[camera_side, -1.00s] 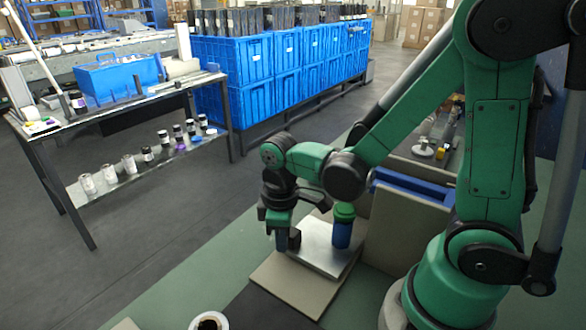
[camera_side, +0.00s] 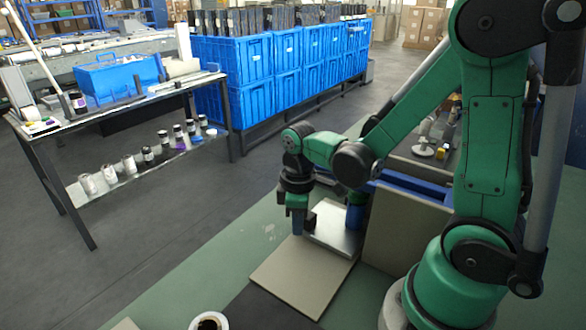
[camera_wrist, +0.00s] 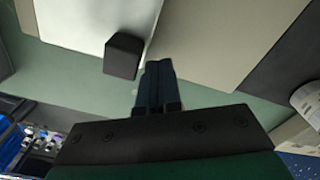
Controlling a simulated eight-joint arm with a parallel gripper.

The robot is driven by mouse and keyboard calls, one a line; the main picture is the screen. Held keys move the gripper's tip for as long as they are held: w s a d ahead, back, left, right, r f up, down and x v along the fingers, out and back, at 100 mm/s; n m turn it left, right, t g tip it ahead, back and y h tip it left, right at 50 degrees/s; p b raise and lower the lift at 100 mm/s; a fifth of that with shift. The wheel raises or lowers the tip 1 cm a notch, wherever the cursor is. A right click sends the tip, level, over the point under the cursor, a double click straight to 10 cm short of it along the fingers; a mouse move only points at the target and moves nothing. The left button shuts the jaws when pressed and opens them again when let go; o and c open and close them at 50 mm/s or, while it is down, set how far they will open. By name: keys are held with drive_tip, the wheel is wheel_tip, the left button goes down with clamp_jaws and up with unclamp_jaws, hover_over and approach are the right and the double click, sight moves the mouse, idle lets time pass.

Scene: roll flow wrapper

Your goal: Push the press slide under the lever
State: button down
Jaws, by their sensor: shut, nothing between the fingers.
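The press slide is a silver metal plate (camera_side: 335,235) lying on a beige base board (camera_side: 300,277). A blue post with a green top (camera_side: 355,214) stands on the plate, partly hidden by my arm. My gripper (camera_side: 297,228) is shut and empty, pointing down at the plate's left edge. In the wrist view the shut fingers (camera_wrist: 157,85) are beside a dark block (camera_wrist: 123,56) at the edge of the silver plate (camera_wrist: 85,18); I cannot tell whether they touch it. I cannot make out the lever, which may be hidden behind my arm.
A beige upright panel (camera_side: 405,235) stands right of the plate, with a blue tray (camera_side: 415,185) behind it. A white roll with a dark core (camera_side: 209,322) is at the front edge.

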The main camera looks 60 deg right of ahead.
drive_tip(key=shift+a, duration=0.5)
drive_tip(key=shift+r, duration=0.1)
wheel_tip(320, 180, up, 8)
idle(0.4)
drive_tip(key=a+m+t, duration=0.1)
drive_tip(key=m+t, duration=0.1)
drive_tip(key=r+m+t, duration=0.1)
drive_tip(key=m+t, duration=0.1)
drive_tip(key=a+r+m+t, duration=0.1)
drive_tip(key=m+t, duration=0.1)
drive_tip(key=t, duration=0.1)
drive_tip(key=shift+w+a+r, duration=0.1)
drive_tip(key=shift+w+a, duration=0.15)
drive_tip(key=shift+a, duration=0.05)
